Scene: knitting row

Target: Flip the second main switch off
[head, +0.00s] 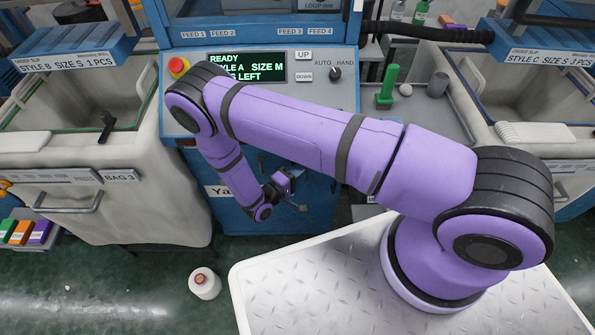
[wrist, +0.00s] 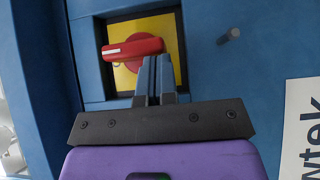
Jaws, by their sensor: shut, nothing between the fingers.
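A red switch handle (wrist: 125,50) sits on a yellow plate (wrist: 172,30) inside a square recess in the blue machine front, in the wrist view. The handle lies nearly level, with a pale mark at its left end. My gripper (wrist: 154,62) is shut and empty, its blue fingers side by side. The fingertips overlap the lower right part of the handle in the picture; whether they touch it I cannot tell. They hide part of the plate. In the head view my arm reaches down to the lower machine front, and the switch does not show clearly there.
A small round peg (wrist: 229,36) sticks out of the blue panel right of the recess. A control panel with a lit display (head: 246,67) and a red button (head: 178,66) is above. A large bag bin (head: 105,215) stands left. A yarn cone (head: 204,283) stands on the floor.

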